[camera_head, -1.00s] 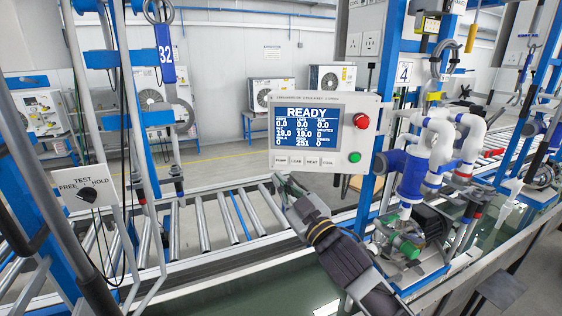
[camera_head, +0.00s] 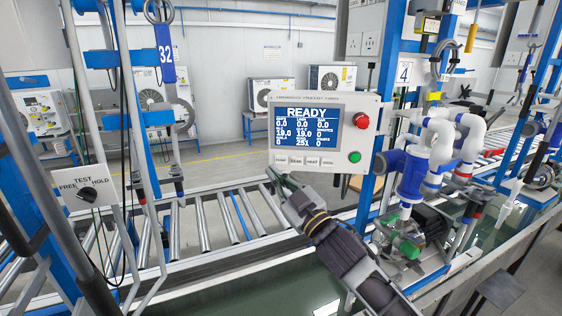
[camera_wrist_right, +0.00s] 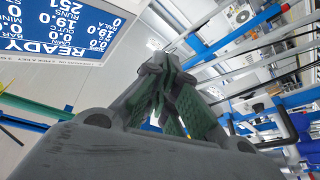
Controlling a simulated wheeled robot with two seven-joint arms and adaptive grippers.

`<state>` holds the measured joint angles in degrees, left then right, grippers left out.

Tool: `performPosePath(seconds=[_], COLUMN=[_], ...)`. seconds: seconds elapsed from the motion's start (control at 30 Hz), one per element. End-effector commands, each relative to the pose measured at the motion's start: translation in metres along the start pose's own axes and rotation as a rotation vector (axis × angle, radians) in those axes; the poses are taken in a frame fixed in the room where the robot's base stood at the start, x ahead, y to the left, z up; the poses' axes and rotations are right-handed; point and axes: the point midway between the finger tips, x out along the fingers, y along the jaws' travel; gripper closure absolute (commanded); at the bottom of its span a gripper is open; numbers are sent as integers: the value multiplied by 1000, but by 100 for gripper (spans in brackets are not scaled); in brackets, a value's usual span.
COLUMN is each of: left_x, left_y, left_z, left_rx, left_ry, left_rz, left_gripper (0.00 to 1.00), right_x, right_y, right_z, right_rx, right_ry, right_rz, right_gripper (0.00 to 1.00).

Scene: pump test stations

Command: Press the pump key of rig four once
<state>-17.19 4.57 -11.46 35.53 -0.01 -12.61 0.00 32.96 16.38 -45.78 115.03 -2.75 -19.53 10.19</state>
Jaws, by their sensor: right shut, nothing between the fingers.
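The control panel (camera_head: 369,104) of the rig marked 4 has a lit blue screen (camera_head: 306,126) reading READY. Below the screen is a row of small keys; the pump key (camera_head: 281,159) is the leftmost. My right gripper (camera_head: 271,172) is shut and empty, its tips just below and left of the pump key. Whether the tips touch the panel cannot be told. In the right wrist view the shut fingers (camera_wrist_right: 158,72) show close up, with the screen (camera_wrist_right: 60,25) upside down at upper left; the keys cannot be made out there. My left gripper is not in view.
The panel also carries a red button (camera_head: 361,120) and a green button (camera_head: 354,157). The number 4 sign (camera_head: 404,72) and a pump with white and blue pipes (camera_head: 411,172) stand to the right.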

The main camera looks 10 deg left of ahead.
Motion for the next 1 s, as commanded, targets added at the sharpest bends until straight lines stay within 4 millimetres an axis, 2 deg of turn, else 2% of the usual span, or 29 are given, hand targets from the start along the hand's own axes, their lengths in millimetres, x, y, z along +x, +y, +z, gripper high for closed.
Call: performPosePath(seconds=[0.7,1.0], left_x=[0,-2], left_y=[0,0], left_z=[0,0], left_rx=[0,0], left_ry=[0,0], left_rz=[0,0], left_gripper=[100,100], right_x=[44,53], right_y=[32,39], right_z=[31,38], right_rx=[-1,1], right_ry=[0,0], right_rz=[0,1], right_gripper=[100,100])
